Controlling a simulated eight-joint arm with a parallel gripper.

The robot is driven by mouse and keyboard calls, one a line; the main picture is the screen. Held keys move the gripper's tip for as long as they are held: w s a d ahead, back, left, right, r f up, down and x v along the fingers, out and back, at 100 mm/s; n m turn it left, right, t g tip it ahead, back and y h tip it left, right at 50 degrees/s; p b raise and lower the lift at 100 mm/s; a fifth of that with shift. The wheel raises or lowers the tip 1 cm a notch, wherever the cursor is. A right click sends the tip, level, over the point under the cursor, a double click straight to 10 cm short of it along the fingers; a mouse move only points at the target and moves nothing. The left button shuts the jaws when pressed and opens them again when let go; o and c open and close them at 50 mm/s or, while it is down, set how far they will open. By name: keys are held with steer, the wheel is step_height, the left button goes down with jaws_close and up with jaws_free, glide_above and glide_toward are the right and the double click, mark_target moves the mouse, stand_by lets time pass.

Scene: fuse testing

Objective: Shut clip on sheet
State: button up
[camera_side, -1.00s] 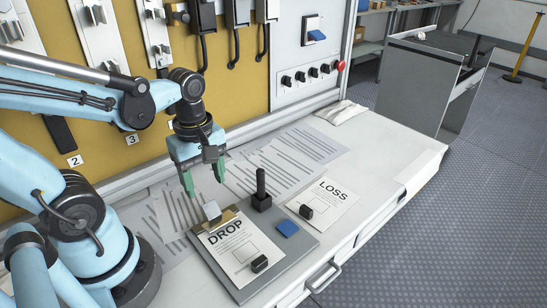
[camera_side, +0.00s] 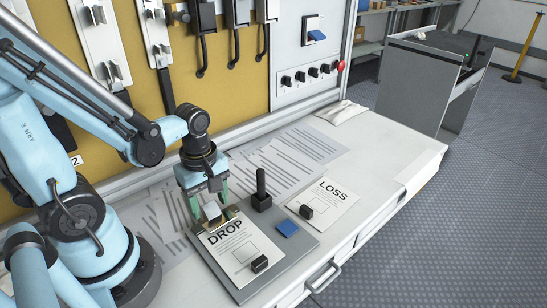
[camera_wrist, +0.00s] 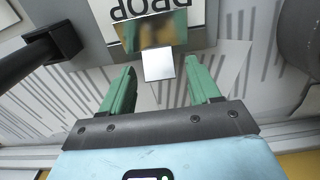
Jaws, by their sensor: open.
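The clip is at the top edge of the clipboard, with a brass plate (camera_wrist: 150,32) and a silver lever tab (camera_side: 211,211). The tab also shows in the wrist view (camera_wrist: 159,65), between my fingers' lines. The sheet marked DROP (camera_side: 235,250) lies on the grey clipboard (camera_side: 300,245) below the clip. My gripper (camera_side: 210,202) is open, its green fingers pointing down around the clip's tab in the side view. In the wrist view my gripper (camera_wrist: 163,80) has a finger on each side of the tab, with gaps. I cannot tell whether the clip presses the sheet.
A black upright handle on a block (camera_side: 261,192) stands close right of the clip. A blue pad (camera_side: 287,228) and a black block (camera_side: 260,263) lie on the board. The LOSS sheet (camera_side: 330,195) is to the right, with a black block on it.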

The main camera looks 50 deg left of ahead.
mark_target(220, 221)
steer(key=c, duration=1)
steer(key=shift+d+r+y, duration=0.1)
steer(key=shift+d+y, duration=0.15)
steer(key=shift+y, duration=0.5)
steer(key=shift+d+r+y, duration=0.1)
steer(key=shift+d+y, duration=0.15)
steer(key=shift+y, duration=0.5)
steer(key=shift+c, duration=0.2)
steer(key=o, duration=1)
steer(key=shift+o, duration=0.2)
steer(key=shift+r, duration=0.15)
steer(key=v, duration=1.2)
steer(key=shift+d, duration=0.1)
